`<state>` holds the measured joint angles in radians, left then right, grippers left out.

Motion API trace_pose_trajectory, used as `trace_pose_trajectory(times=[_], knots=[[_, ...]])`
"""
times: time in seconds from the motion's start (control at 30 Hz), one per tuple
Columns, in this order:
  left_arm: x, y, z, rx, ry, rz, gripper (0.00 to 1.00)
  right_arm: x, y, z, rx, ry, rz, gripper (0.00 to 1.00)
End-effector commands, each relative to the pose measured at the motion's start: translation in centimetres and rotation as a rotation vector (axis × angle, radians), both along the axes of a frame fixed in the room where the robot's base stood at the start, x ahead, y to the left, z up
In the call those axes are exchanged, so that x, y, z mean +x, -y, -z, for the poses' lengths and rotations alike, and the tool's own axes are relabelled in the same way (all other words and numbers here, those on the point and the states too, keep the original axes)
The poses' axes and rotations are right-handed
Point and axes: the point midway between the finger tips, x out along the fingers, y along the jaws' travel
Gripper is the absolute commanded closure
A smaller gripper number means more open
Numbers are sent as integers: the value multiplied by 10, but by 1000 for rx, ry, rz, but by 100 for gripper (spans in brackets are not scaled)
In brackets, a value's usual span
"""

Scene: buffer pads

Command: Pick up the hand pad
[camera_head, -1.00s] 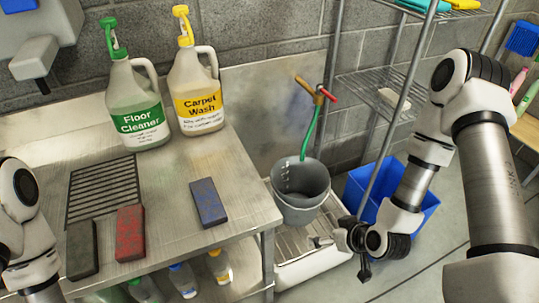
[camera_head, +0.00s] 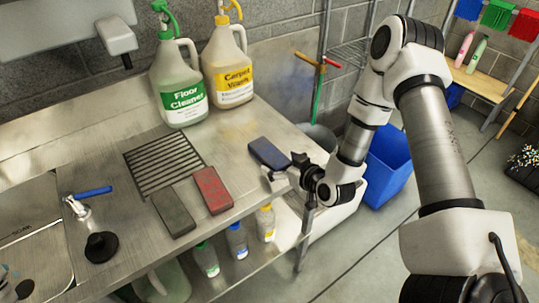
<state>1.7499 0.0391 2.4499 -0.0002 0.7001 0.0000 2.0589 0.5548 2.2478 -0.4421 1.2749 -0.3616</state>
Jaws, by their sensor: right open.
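Three rectangular pads lie on the steel counter (camera_head: 120,172). The blue pad (camera_head: 266,153) is near the counter's right edge, the red pad (camera_head: 213,190) is in the middle, and the dark grey pad (camera_head: 173,212) is left of it. I cannot tell which is the hand pad. My right gripper (camera_head: 284,172) is open, close beside the lower right end of the blue pad. Whether it touches the pad cannot be told. My left gripper is not clearly in view.
A tap with a blue lever (camera_head: 93,192) and sink are at left. Small bottles (camera_head: 237,240) stand on the lower shelf. A blue bin (camera_head: 388,165) is on the floor at right.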

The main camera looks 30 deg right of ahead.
Motion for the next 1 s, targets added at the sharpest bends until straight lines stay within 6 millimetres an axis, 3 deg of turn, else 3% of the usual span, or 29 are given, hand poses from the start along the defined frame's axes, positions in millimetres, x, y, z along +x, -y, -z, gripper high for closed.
trace_pose_trajectory(times=[0.03,0.2,0.23,0.63,0.87,1.0], knots=[[0,0,0,0,0,-1,58,0,0,0,0,0,0,6],[0,0,0,0,0,-1,58,0,0,0,0,-1,0,66],[0,0,0,0,0,-1,58,0,0,0,0,-1,0,71],[0,0,0,0,0,-1,58,0,1,-3,1,-1,3,71],[0,0,1,0,0,-1,58,0,1,-35,2,5,3,71],[0,0,-4,0,0,-1,58,-16,22,-39,9,0,11,71]])
